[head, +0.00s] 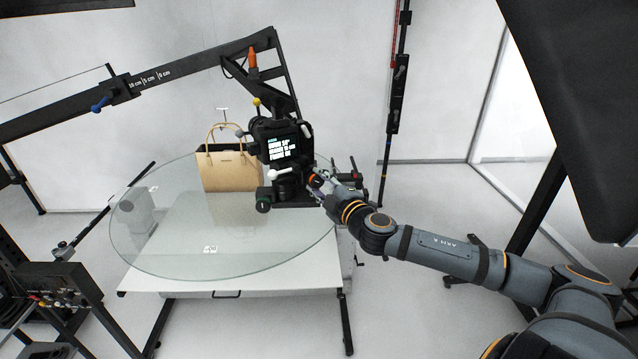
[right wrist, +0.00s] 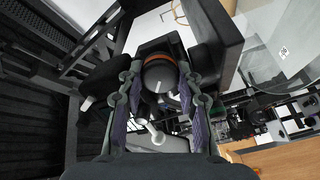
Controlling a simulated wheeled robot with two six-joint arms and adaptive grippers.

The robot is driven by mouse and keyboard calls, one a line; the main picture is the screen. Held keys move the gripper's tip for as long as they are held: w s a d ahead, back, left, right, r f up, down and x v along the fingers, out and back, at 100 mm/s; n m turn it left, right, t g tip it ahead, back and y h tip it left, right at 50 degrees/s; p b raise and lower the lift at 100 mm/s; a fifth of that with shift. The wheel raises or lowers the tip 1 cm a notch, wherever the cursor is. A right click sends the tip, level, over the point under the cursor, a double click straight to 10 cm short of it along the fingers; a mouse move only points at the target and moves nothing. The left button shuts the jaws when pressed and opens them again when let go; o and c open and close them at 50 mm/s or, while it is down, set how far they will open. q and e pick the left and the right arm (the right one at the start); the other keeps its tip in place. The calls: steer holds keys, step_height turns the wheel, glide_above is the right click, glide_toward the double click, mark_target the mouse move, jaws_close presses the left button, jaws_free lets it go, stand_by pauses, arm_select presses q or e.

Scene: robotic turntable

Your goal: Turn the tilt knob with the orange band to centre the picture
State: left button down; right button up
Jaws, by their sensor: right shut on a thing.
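The tilt knob (right wrist: 158,76) is dark with a white mark on its face and an orange band behind it. It sits between the fingers of my right gripper (right wrist: 160,84), which is shut on it. In the head view my right gripper (head: 317,182) reaches the knob from the right, just below the camera; the fingers hide most of the knob there. My left gripper is not in view.
A tan handbag (head: 230,171) stands on the round glass turntable (head: 150,240), behind and left of the camera. The boom (head: 180,70) crosses above. A black pole (head: 397,90) stands behind.

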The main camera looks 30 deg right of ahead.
steer(key=n, duration=0.4)
steer(key=shift+f+n, duration=0.1)
steer(key=shift+n, duration=0.2)
steer(key=n, duration=0.3)
steer(key=shift+n+b, duration=0.35)
steer(key=shift+n, duration=0.05)
steer(key=n+b, duration=0.1)
steer(key=n, duration=0.3)
steer(key=shift+n, duration=2.1)
steer(key=o, duration=1.2)
steer(key=shift+d, duration=0.1)
steer(key=shift+c, duration=0.2)
